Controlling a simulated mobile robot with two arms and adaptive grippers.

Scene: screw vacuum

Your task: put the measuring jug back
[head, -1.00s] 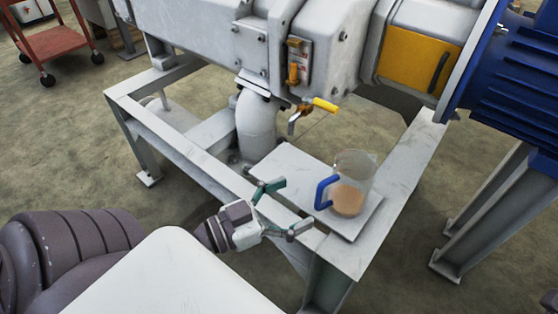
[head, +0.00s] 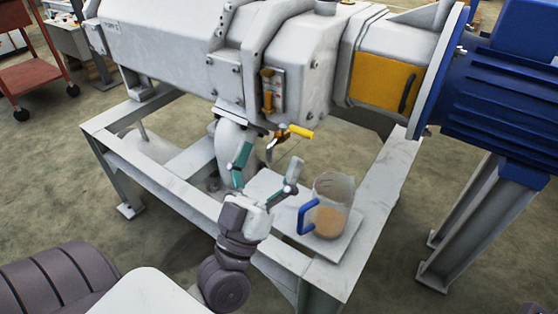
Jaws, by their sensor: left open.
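The measuring jug (head: 331,205) is clear, with a blue handle (head: 307,217) on its left side and a tan substance in the bottom. It stands upright on a light grey plate (head: 345,246) set in the machine's frame. My left gripper (head: 267,168) is open and empty, just left of the jug, with its fingers pointing up in the picture towards the tap. It looks apart from the handle. A tap with a yellow handle (head: 300,131) sits above and to the left of the jug. My right gripper is out of view.
The grey frame beams (head: 180,190) surround the plate. A pipe elbow (head: 229,140) comes down left of the gripper, under the machine body (head: 165,50). A blue motor (head: 500,110) is at right, and a red cart (head: 30,80) at far left.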

